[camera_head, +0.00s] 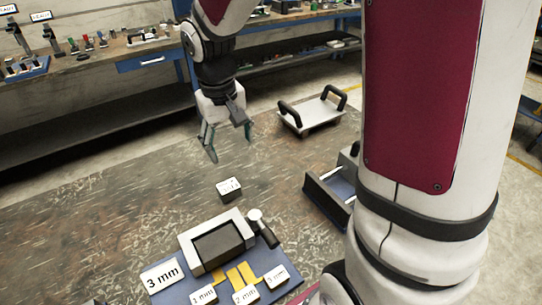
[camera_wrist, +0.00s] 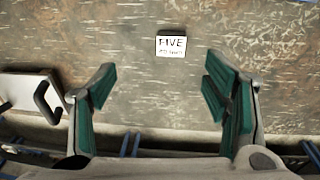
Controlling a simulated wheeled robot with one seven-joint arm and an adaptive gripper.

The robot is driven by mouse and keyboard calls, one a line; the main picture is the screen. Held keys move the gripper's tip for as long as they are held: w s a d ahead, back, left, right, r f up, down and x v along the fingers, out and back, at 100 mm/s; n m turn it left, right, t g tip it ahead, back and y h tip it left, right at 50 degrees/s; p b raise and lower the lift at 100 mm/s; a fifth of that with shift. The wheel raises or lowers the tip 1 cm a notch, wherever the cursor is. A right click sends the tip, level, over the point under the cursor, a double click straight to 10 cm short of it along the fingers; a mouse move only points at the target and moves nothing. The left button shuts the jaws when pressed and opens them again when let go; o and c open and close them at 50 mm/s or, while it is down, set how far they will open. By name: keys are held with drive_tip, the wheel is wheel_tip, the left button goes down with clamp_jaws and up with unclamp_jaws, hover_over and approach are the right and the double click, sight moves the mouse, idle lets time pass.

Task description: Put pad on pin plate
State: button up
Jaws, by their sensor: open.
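A small grey block (camera_head: 229,190) with a white labelled top lies alone on the worn table. In the wrist view its label (camera_wrist: 171,47) reads "FIVE" above smaller print I cannot read. My gripper (camera_head: 230,147) is open and empty, pointing down above the table, behind and above this block. In the wrist view the block lies beyond the open fingertips (camera_wrist: 160,85), untouched. I cannot tell which pieces are the pad and the pin plate.
A white tray with black handles (camera_head: 312,116) stands behind, right of my gripper. A dark-handled tool with a round white head (camera_head: 262,229) lies beside the frame. The table left of the block is clear.

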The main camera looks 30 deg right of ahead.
drive_tip(key=s+r+t, duration=0.1)
drive_tip(key=s+r, duration=0.4)
drive_tip(key=s, duration=0.5)
drive_tip(key=s+r+t, duration=0.2)
drive_tip(key=s+r, duration=0.4)
drive_tip(key=s, duration=0.4)
drive_tip(key=shift+a+r+t, duration=0.15)
drive_tip(key=shift+r+t, duration=0.1)
drive_tip(key=shift+t, duration=0.05)
drive_tip(key=shift+s+y, duration=0.3)
drive_tip(key=shift+s, duration=0.1)
drive_tip(key=shift+c, duration=1.1)
drive_tip(key=n+g+h+p, duration=0.1)
drive_tip(key=n+g+p, duration=0.25)
drive_tip(key=n, duration=1.45)
hover_over(228, 186)
drive_tip(key=shift+g, duration=0.45)
wheel_tip(228, 186, down, 25)
drive_tip(key=shift+a+f, duration=0.1)
drive_tip(key=shift+a, duration=0.05)
drive_tip(key=shift+d+f+p, duration=0.2)
drive_tip(key=shift+f+p, duration=0.1)
drive_tip(key=shift+f, duration=2.85)
